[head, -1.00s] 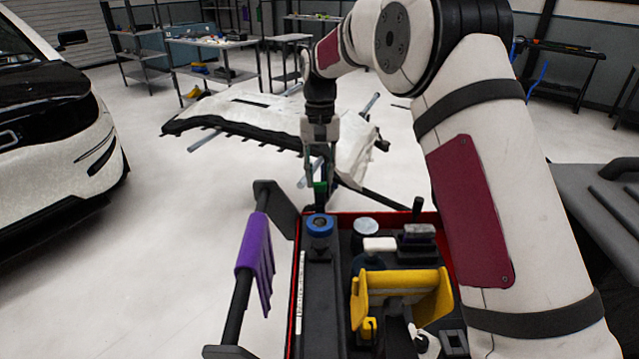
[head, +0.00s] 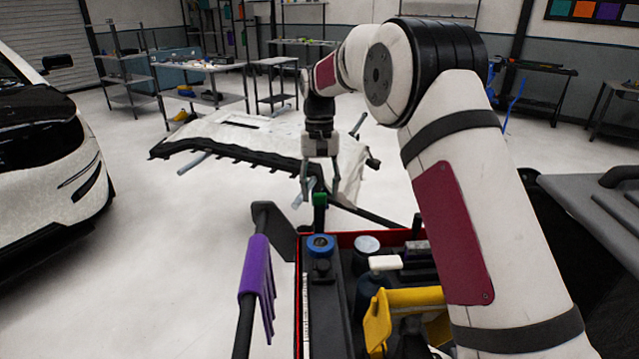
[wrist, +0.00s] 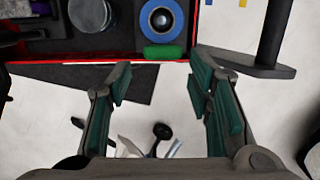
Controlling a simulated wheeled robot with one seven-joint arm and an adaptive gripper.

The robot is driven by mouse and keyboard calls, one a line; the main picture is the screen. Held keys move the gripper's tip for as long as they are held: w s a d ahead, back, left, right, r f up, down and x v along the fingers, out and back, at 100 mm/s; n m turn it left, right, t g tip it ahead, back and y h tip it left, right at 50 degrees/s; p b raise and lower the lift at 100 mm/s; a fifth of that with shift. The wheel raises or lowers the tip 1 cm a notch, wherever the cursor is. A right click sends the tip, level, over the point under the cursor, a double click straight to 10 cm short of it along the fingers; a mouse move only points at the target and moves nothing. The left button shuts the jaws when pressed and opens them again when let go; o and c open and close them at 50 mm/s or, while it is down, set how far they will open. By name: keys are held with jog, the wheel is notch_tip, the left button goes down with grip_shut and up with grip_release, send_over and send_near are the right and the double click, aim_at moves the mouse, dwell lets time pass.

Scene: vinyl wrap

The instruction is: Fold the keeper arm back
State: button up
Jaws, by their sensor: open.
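My gripper (head: 317,185) is open and empty. A green piece (head: 319,198) stands upright at that edge, close to the fingertips. In the wrist view the green piece (wrist: 164,52) lies ahead of the gap, next to a blue ring (wrist: 162,20) with a dark centre. The green piece may be the tip of the keeper arm; I cannot tell for sure. The blue ring (head: 320,246) is just nearer.
The tray (head: 345,236) holds a round grey-lidded jar (head: 367,245), a white-topped bottle (head: 385,263) and a yellow holder (head: 379,322). A purple cloth-like piece (head: 257,285) hangs on a black bar at left. A white panel (head: 235,135) lies beyond. A car (head: 55,170) stands left.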

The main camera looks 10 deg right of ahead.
notch_tip(320, 180, up, 12)
jog(key=w, duration=0.1)
jog(key=shift+w+d, duration=0.15)
jog(key=shift+w, duration=0.2)
jog(key=shift+f, duration=0.1)
